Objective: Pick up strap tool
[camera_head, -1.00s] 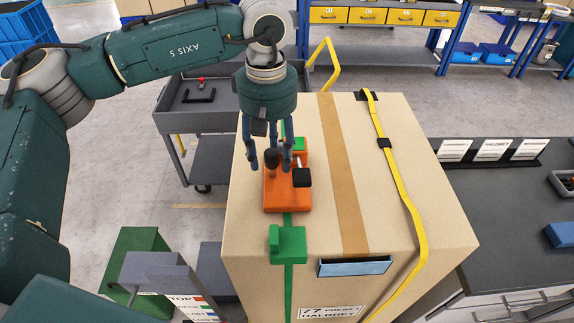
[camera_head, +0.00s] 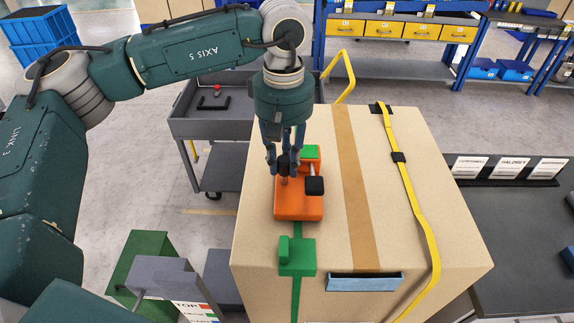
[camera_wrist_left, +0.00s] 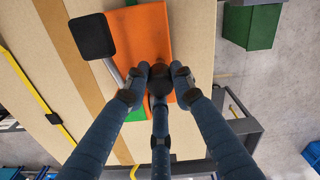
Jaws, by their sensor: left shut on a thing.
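The strap tool (camera_head: 298,208) is an orange block with a dark upright knob (camera_head: 283,160) and a lever ending in a black square pad (camera_head: 314,186). It lies on top of a large cardboard box (camera_head: 262,225), over a green strap. My left gripper (camera_head: 283,168) points down from above, its fingers shut around the knob. My right gripper is out of view.
A green buckle (camera_head: 297,256) sits on the strap near the box's front edge. A yellow strap (camera_head: 411,193) crosses the box top at the right. A grey cart (camera_head: 200,128) stands behind left, and a dark workbench (camera_head: 520,230) is at right.

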